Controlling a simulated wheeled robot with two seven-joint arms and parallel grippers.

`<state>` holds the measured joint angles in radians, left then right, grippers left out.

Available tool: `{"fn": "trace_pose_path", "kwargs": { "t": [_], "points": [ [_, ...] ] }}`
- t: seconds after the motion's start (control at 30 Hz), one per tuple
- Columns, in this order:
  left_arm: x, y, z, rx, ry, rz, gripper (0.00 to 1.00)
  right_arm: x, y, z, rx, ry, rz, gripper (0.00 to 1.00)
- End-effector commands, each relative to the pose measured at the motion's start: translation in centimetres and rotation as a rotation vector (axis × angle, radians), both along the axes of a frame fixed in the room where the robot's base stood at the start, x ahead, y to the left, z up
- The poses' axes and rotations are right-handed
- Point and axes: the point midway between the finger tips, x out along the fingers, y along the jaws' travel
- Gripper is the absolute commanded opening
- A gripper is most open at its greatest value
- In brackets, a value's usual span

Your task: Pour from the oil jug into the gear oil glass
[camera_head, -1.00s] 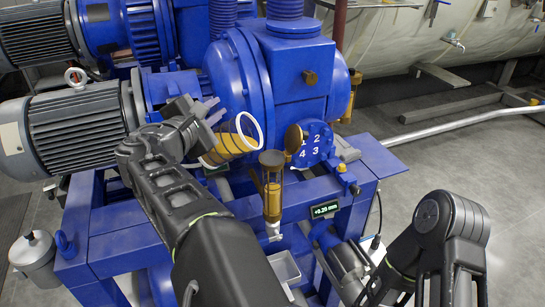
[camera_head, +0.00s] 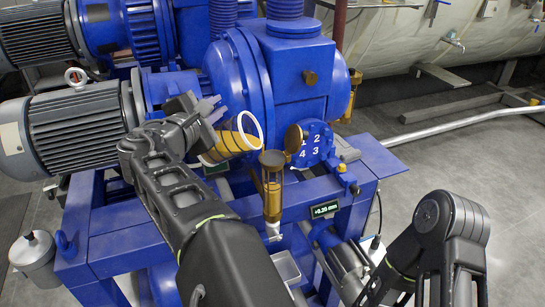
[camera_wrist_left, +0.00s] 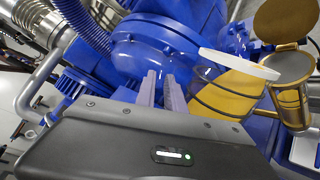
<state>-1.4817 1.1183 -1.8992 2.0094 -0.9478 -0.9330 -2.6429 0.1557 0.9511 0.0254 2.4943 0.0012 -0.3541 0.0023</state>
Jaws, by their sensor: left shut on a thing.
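The oil jug (camera_head: 228,147) is clear, with a white rim and golden oil inside. It is tilted strongly to the right, mouth toward the gear oil glass; it also shows in the left wrist view (camera_wrist_left: 225,93). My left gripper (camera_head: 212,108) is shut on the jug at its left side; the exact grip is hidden. Its fingers also show in the left wrist view (camera_wrist_left: 161,90). The gear oil glass (camera_head: 272,182) is a brass-framed cylinder just below and right of the jug's mouth. Its round brass lid (camera_head: 293,138) stands open. I cannot make out a clear oil stream.
The blue gearbox (camera_head: 290,75) stands close behind the jug, and a grey motor (camera_head: 75,125) is at left. A numbered blue disc (camera_head: 315,145) and a small display (camera_head: 325,209) are right of the glass. My right arm is at lower right, its gripper out of view.

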Motion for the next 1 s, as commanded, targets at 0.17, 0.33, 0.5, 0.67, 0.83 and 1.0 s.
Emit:
{"fn": "trace_pose_path", "kwargs": {
  "t": [0.17,0.33,0.5,0.67,0.83,1.0],
  "points": [
    [-0.01,-0.06,0.18,0.005,-0.004,0.000,0.00,0.00,0.00,0.01,0.000,0.000,0.000,0.36],
    [-0.01,-0.11,0.24,0.012,-0.005,-0.001,0.00,0.00,0.00,0.01,0.000,0.000,0.000,0.36],
    [-0.02,-0.13,0.27,0.015,-0.005,-0.001,0.00,0.00,0.00,0.01,0.000,0.000,0.000,0.36],
    [-0.03,-0.15,0.30,0.018,-0.006,0.000,0.00,0.00,0.00,0.01,0.000,0.000,0.000,0.36],
    [-0.03,-0.19,0.35,0.023,-0.007,0.000,0.00,0.00,0.00,0.01,0.000,0.000,0.000,0.36],
    [-0.05,-0.24,0.43,0.031,-0.009,-0.001,0.00,0.00,0.00,0.01,0.000,0.000,0.000,0.36]
  ]
}}
